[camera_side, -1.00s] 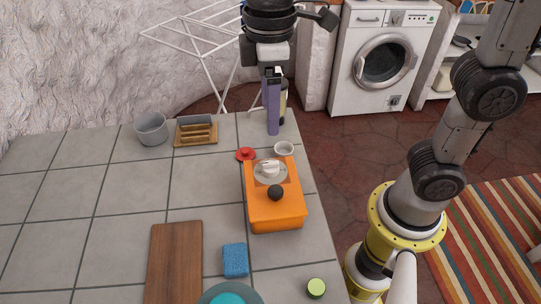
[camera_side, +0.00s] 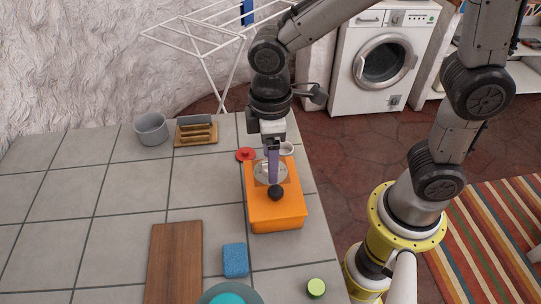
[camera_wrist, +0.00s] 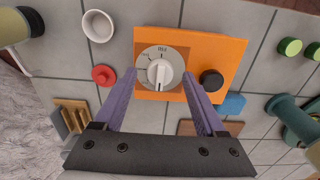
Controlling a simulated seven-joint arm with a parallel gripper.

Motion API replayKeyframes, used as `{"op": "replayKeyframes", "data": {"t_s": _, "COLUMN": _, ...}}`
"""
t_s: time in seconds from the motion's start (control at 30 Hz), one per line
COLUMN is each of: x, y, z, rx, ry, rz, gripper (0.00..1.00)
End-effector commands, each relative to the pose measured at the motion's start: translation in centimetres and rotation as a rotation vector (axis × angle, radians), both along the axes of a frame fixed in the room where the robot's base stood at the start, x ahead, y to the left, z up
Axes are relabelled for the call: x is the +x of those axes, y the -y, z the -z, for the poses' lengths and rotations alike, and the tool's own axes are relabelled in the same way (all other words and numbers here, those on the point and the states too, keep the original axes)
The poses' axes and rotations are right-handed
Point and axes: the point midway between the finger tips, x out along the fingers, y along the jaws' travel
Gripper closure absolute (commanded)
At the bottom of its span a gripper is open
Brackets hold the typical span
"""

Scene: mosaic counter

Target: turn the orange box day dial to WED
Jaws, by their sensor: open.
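The orange box (camera_side: 280,213) stands near the counter's right edge. On its top is a round grey day dial (camera_wrist: 147,85) with a raised white knob (camera_wrist: 159,71). Small dark lettering shows on the dial, too small to read surely. A black round knob (camera_side: 275,193) sits in front of the dial on the box and also shows in the wrist view (camera_wrist: 211,79). My gripper (camera_wrist: 160,76) is open, its purple fingers on either side of the white knob in the picture. In the side view my gripper (camera_side: 273,180) is low over the dial and partly hides it; contact cannot be told.
A red lidlike piece (camera_side: 245,154) and a white cup (camera_side: 287,149) stand just behind the box. A blue sponge (camera_side: 235,260), wooden board (camera_side: 174,262) and green-topped item (camera_side: 316,288) lie nearer the front. The left counter is mostly clear.

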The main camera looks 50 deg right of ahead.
Motion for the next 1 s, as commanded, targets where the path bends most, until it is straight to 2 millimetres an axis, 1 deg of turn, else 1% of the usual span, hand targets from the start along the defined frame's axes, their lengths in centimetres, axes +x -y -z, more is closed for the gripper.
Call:
{"op": "replayKeyframes", "data": {"t_s": 0.1, "x": -0.01, "y": 0.01, "z": -0.01, "rx": 0.000, "ry": 0.000, "rz": 0.000, "gripper": 0.27}}
{"op": "replayKeyframes", "data": {"t_s": 0.13, "x": -0.01, "y": 0.01, "z": -0.01, "rx": 0.000, "ry": 0.000, "rz": 0.000, "gripper": 0.31}}
{"op": "replayKeyframes", "data": {"t_s": 0.27, "x": -0.01, "y": 0.01, "z": -0.02, "rx": 0.000, "ry": 0.000, "rz": 0.000, "gripper": 0.54}}
{"op": "replayKeyframes", "data": {"t_s": 0.3, "x": -0.01, "y": 0.01, "z": -0.03, "rx": 0.000, "ry": 0.000, "rz": 0.000, "gripper": 0.61}}
{"op": "replayKeyframes", "data": {"t_s": 0.37, "x": -0.01, "y": 0.01, "z": -0.03, "rx": 0.000, "ry": 0.000, "rz": 0.000, "gripper": 0.72}}
{"op": "replayKeyframes", "data": {"t_s": 0.4, "x": -0.01, "y": 0.01, "z": -0.03, "rx": 0.000, "ry": 0.000, "rz": 0.000, "gripper": 0.79}}
{"op": "replayKeyframes", "data": {"t_s": 0.47, "x": -0.01, "y": 0.01, "z": -0.04, "rx": 0.000, "ry": 0.000, "rz": 0.000, "gripper": 0.90}}
{"op": "replayKeyframes", "data": {"t_s": 0.5, "x": -0.01, "y": 0.01, "z": -0.04, "rx": 0.000, "ry": 0.000, "rz": 0.000, "gripper": 0.97}}
{"op": "replayKeyframes", "data": {"t_s": 0.53, "x": -0.01, "y": 0.01, "z": -0.04, "rx": 0.000, "ry": 0.000, "rz": 0.000, "gripper": 1.00}}
{"op": "replayKeyframes", "data": {"t_s": 0.77, "x": 0.00, "y": 0.00, "z": -0.06, "rx": 0.000, "ry": 0.000, "rz": 0.007, "gripper": 1.00}}
{"op": "replayKeyframes", "data": {"t_s": 1.0, "x": -0.01, "y": 0.00, "z": -0.08, "rx": 0.001, "ry": 0.001, "rz": 0.083, "gripper": 1.00}}
